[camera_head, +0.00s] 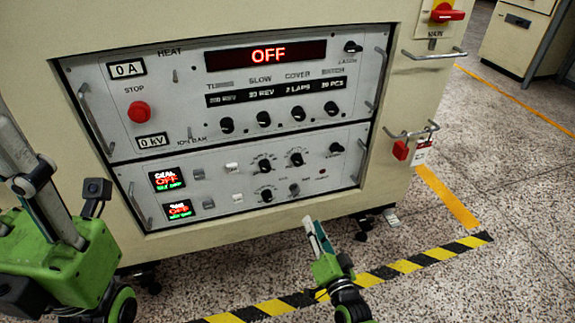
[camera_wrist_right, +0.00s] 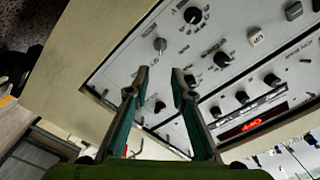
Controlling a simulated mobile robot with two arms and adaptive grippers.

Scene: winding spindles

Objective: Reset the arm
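My right gripper (camera_head: 318,238) is low in front of the cabinet in the head view, near the floor tape. In the right wrist view its two fingers (camera_wrist_right: 156,82) are apart with nothing between them, and the control panel lies beyond. My left gripper is at the left edge of the head view, close to the camera. Its green body and a grey finger show, but its fingertips are not clear, so its opening cannot be told.
The cream cabinet (camera_head: 230,20) holds a control panel (camera_head: 190,75) with knobs, a red stop button (camera_head: 139,112) and a display (camera_head: 266,54) reading OFF. A handle (camera_head: 434,54) and a red switch (camera_head: 400,150) project at right. Speckled floor with striped tape (camera_head: 400,266) is clear at right.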

